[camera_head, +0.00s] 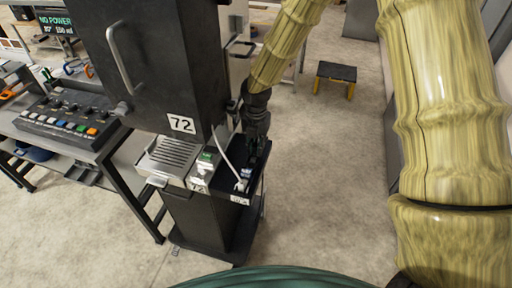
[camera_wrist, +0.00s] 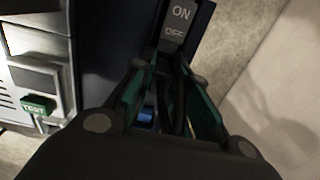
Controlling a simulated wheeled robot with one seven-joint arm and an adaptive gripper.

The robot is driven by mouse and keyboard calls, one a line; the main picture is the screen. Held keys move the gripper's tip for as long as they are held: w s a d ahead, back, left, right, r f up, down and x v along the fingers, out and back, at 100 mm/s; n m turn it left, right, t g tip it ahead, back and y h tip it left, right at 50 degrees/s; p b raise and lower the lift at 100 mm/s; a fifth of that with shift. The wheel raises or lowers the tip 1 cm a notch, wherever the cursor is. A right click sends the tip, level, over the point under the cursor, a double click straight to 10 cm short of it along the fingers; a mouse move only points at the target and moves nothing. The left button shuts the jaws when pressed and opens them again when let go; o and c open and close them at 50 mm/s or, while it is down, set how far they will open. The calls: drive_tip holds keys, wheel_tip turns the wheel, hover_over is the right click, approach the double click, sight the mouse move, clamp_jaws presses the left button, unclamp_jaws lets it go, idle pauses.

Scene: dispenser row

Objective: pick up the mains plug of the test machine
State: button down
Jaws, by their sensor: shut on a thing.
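My gripper (camera_head: 258,148) points down over the right end of the dark shelf at the foot of the test machine (camera_head: 150,60), which is marked 72. In the wrist view my gripper (camera_wrist: 167,82) has its green-lined fingers on either side of a dark, narrow thing (camera_wrist: 172,92), which I take to be the mains plug. Its outline is mostly hidden by the fingers and shadow. A grey ON/OFF switch (camera_wrist: 178,28) lies just beyond the fingertips. I cannot tell whether the plug touches the shelf.
A silver drip tray (camera_head: 172,152) and a green TEST button (camera_wrist: 38,105) are left of my gripper. A pale cable (camera_head: 226,150) hangs down to the shelf. A bench with a control panel (camera_head: 70,120) stands at left. The floor at right is clear up to a stool (camera_head: 337,72).

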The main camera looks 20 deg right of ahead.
sight(256, 146)
drive_tip(key=shift+r+b, duration=0.5)
drive_tip(key=shift+r, duration=0.35)
drive_tip(key=shift+s+r+b, duration=0.2)
drive_tip(key=shift+r+b, duration=0.3)
drive_tip(key=shift+r, duration=0.3)
drive_tip(key=s+a+b, duration=0.1)
drive_tip(key=s+a, duration=0.1)
drive_tip(key=s, duration=0.2)
drive_tip(key=s+a+r+b, duration=0.1)
drive_tip(key=s+a+b, duration=0.1)
drive_tip(key=s, duration=0.3)
drive_tip(key=s+a+b, duration=0.1)
drive_tip(key=s+a, duration=0.1)
drive_tip(key=s, duration=0.3)
drive_tip(key=shift+a+r, duration=0.3)
drive_tip(key=shift+r+p, duration=1)
drive_tip(key=shift+r, duration=0.05)
wheel_tip(256, 146, up, 3)
drive_tip(key=p, duration=0.3)
drive_tip(key=shift+f, duration=0.1)
